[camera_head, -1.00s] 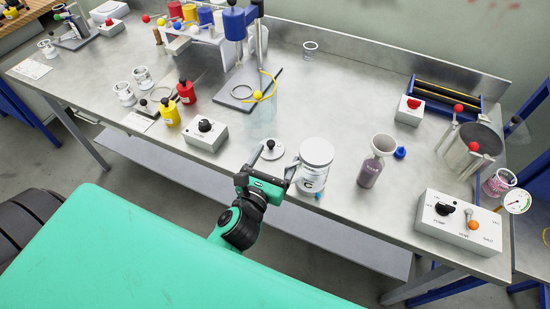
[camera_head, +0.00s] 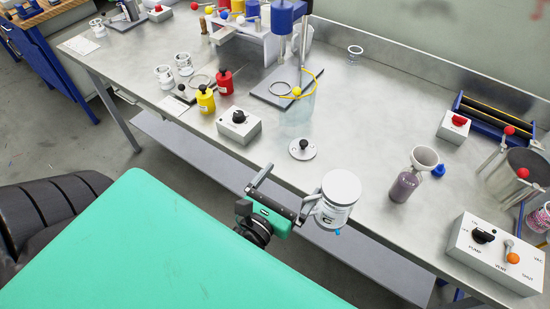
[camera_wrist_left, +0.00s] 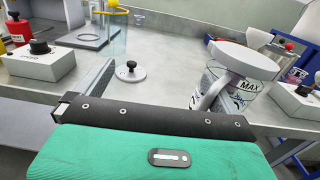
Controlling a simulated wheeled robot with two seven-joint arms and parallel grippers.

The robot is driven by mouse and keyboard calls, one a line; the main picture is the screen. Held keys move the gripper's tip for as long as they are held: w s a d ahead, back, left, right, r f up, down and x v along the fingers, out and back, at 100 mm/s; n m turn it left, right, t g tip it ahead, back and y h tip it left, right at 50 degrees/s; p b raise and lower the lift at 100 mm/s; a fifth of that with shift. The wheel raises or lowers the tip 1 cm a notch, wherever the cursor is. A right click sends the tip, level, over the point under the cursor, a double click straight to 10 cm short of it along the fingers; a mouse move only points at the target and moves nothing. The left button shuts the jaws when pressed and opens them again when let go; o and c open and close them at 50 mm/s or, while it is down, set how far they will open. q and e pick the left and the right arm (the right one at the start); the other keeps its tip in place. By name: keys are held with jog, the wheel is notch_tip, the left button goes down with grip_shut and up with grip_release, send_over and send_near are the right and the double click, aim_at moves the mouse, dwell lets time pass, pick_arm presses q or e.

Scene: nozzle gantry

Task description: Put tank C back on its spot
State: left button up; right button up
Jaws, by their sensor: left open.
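Tank C (camera_head: 342,188) is a clear jar with a broad white lid and a "C" label. It appears upright, at the front edge of the bench, right of my left gripper (camera_head: 281,192). Its lower part overlaps the bench edge in the picture; I cannot tell whether it rests on the bench. My left gripper is open, its right finger close to the tank's pale handle. In the left wrist view the tank (camera_wrist_left: 243,62) stands at the right, its handle reaching down to the dark finger bar (camera_wrist_left: 150,115), which hides its base. The tank's own spot cannot be made out. My right gripper is not in view.
A white disc with a black knob (camera_head: 302,150) lies left of the tank. A grey knob box (camera_head: 239,127) and stand base (camera_head: 283,88) are further left. A funnel bottle (camera_head: 405,186) and control box (camera_head: 495,255) are at the right. Bench behind the tank is clear.

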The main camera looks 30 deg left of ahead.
pick_arm(q)
jog(key=shift+s+b, duration=1.1)
jog(key=shift+s, duration=1.6)
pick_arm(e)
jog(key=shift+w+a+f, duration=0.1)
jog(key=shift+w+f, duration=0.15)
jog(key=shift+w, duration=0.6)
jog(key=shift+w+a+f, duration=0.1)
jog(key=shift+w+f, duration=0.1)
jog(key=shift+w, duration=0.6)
